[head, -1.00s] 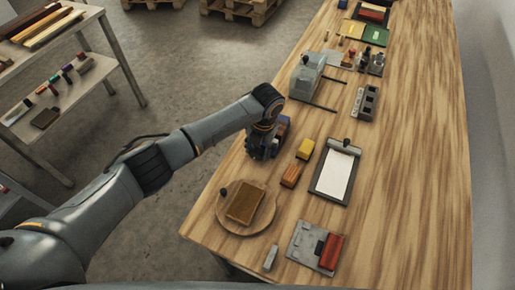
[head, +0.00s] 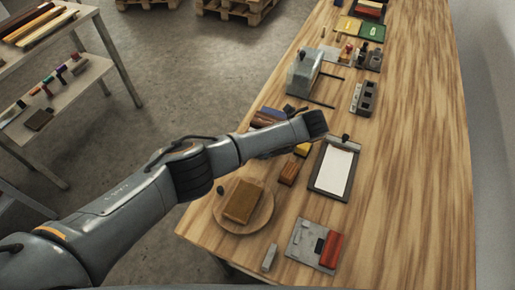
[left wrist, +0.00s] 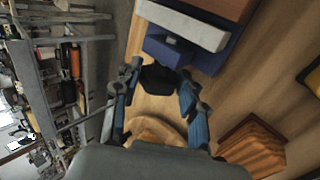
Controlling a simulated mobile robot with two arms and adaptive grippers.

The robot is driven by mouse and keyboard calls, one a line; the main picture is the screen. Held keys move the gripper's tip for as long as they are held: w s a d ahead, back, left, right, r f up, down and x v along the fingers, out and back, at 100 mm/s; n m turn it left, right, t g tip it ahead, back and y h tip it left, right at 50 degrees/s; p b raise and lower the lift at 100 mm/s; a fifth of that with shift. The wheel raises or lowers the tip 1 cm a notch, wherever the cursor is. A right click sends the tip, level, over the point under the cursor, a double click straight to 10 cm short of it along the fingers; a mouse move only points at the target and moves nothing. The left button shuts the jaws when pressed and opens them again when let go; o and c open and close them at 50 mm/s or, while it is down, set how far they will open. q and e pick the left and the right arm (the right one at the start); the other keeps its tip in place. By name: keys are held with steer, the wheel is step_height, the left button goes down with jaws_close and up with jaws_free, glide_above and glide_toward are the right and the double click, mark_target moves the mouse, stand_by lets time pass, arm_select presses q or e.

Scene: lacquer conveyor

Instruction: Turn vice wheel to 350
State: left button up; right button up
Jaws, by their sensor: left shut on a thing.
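The vice (head: 266,117) is blue with a brown block along it. It sits at the table's left edge in the head view, partly hidden behind my left arm. In the left wrist view the blue vice body (left wrist: 206,62) is at the top, with a pale bar and a brown block. A dark round piece, seemingly the vice wheel (left wrist: 158,80), sits against its near side. My left gripper (left wrist: 159,92) has its fingers on both sides of this dark piece and is shut on it. Any number marking is not readable. My right gripper is not in view.
A round wooden board (head: 262,219) with a brown block lies nearer. An orange-brown block (head: 289,172) and a clipboard (head: 334,170) are beside my arm. A grey machine with rods (head: 303,72) stands farther back. The table's right side is clear.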

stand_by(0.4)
arm_select(q)
steer(key=o, duration=1.2)
steer(key=shift+c, duration=0.2)
steer(key=v, duration=1.2)
